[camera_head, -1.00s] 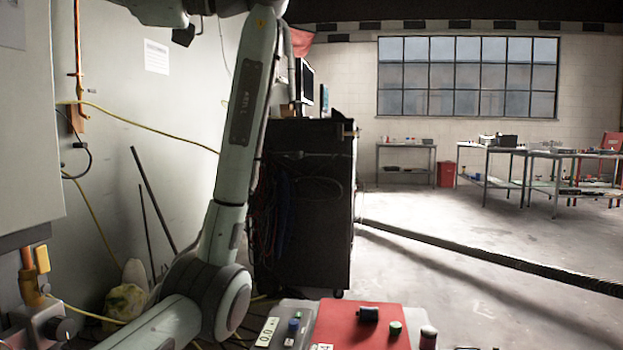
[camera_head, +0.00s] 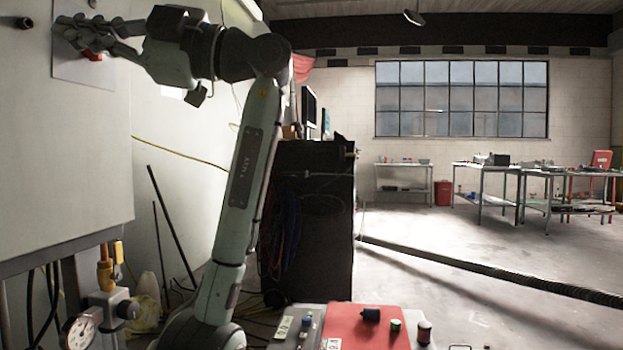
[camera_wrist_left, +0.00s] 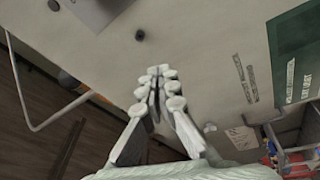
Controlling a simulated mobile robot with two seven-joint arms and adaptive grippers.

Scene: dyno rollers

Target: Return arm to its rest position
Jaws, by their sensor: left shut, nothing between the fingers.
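My left arm rises from the bottom of the head view, bends at the top, and reaches left. My left gripper (camera_head: 68,32) is at the upper left, in front of the pale cabinet (camera_head: 70,160) and its grey plate. Its fingers are shut with nothing between them. In the left wrist view the gripper (camera_wrist_left: 160,72) points towards the pale cabinet face (camera_wrist_left: 205,60), its fingertips close together. I cannot tell how far the tips are from the surface. A red part (camera_head: 93,56) shows just below the fingers. My right gripper is not in view.
A black cabinet (camera_head: 320,220) stands right of the arm. A red panel with knobs (camera_head: 360,335) is at the bottom. A gauge (camera_head: 78,333) and yellow fitting (camera_head: 106,272) are at lower left. A thick hose (camera_head: 470,265) crosses the open floor. Tables (camera_head: 490,166) stand far right.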

